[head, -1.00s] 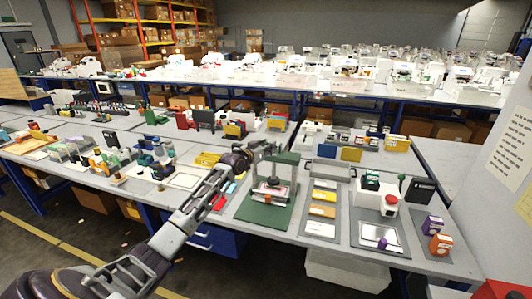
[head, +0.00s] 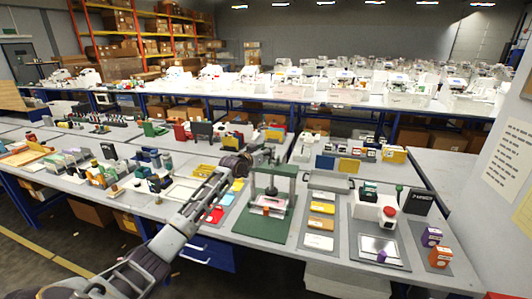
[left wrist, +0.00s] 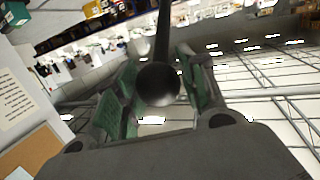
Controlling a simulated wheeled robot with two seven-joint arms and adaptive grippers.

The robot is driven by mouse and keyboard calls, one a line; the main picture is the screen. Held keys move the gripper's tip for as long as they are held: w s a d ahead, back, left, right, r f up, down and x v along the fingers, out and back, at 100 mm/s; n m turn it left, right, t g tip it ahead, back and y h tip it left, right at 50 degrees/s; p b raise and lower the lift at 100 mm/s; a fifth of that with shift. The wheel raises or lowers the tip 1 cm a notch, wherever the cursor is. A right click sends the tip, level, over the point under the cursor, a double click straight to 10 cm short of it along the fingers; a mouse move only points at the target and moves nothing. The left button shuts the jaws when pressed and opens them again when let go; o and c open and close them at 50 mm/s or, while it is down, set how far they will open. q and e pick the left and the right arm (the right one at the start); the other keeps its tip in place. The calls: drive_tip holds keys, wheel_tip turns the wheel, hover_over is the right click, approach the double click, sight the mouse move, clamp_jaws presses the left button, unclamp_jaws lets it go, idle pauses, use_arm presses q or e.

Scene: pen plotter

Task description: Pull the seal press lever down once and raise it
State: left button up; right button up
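The seal press has a green base (head: 251,225) and a dark upright frame (head: 292,190), with a pale sheet (head: 272,206) lying on its bed. My left gripper (head: 266,156) is at the top of the press, by its upper left side. In the left wrist view, a dark lever with a round knob (left wrist: 158,84) lies between the green-padded fingers of my left gripper (left wrist: 157,95). The fingers stand apart, one on each side of the knob. I cannot tell whether they touch it. The lever is mostly hidden in the head view. My right gripper is not in view.
Right of the press are a tray with colored cards (head: 321,222), a white device with a red button (head: 389,212), a black sign (head: 417,201) and small purple and orange boxes (head: 440,257).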

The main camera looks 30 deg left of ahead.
use_arm(q)
drive_tip(key=shift+o, duration=1.1)
drive_tip(key=shift+f, duration=0.15)
drive_tip(key=shift+s, duration=0.1)
drive_tip(key=shift+s, duration=0.35)
drive_tip(key=s+r, duration=0.1)
drive_tip(key=s, duration=1)
drive_tip(key=shift+a+r, duration=0.25)
